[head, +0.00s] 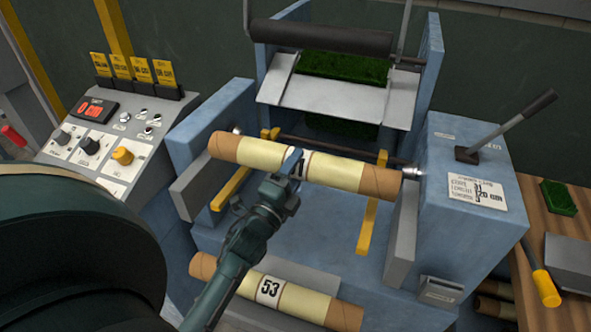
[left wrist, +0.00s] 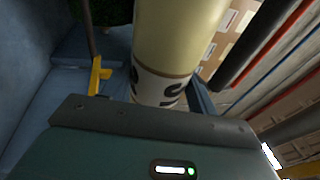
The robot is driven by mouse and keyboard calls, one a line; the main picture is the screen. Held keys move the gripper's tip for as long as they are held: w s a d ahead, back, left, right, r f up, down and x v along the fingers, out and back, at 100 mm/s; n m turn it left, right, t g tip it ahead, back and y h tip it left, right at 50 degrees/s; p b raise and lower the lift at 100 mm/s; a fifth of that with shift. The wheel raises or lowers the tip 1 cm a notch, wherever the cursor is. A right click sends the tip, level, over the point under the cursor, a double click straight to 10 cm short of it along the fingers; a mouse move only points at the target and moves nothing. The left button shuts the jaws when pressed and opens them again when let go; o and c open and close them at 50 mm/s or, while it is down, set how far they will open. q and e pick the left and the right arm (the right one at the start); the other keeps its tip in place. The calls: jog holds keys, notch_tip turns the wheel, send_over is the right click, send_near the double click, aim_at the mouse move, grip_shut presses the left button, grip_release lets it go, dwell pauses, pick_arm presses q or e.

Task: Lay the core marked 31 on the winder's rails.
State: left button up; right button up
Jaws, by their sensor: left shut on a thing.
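A core (head: 325,168), a cream tube with brown ends, lies across above the winder's two yellow rails (head: 366,218). My left gripper (head: 291,165) is shut on it at its middle and hides most of the white label. Part of a dark digit shows there, but I cannot read the full number. In the left wrist view the core (left wrist: 175,40) fills the middle, with part of a curved digit on its label. I cannot tell whether the core touches the rails. A core marked 53 (head: 268,288) lies lower in front. My right gripper is out of view.
A control panel (head: 100,140) stands left. A black roller (head: 320,38) is behind.

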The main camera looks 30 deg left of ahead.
pick_arm(q)
jog(key=shift+s+r, duration=0.15)
jog(key=shift+s, duration=0.05)
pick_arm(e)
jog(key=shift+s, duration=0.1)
pick_arm(q)
notch_tip(320, 180, down, 6)
jog(key=b, duration=0.5)
jog(key=shift+f, duration=0.25)
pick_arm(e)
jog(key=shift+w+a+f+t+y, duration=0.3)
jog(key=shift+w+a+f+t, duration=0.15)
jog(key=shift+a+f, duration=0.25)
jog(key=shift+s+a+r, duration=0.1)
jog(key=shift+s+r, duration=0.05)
pick_arm(q)
jog(key=o, duration=1.3)
jog(key=shift+o, duration=0.2)
jog(key=shift+f, duration=0.15)
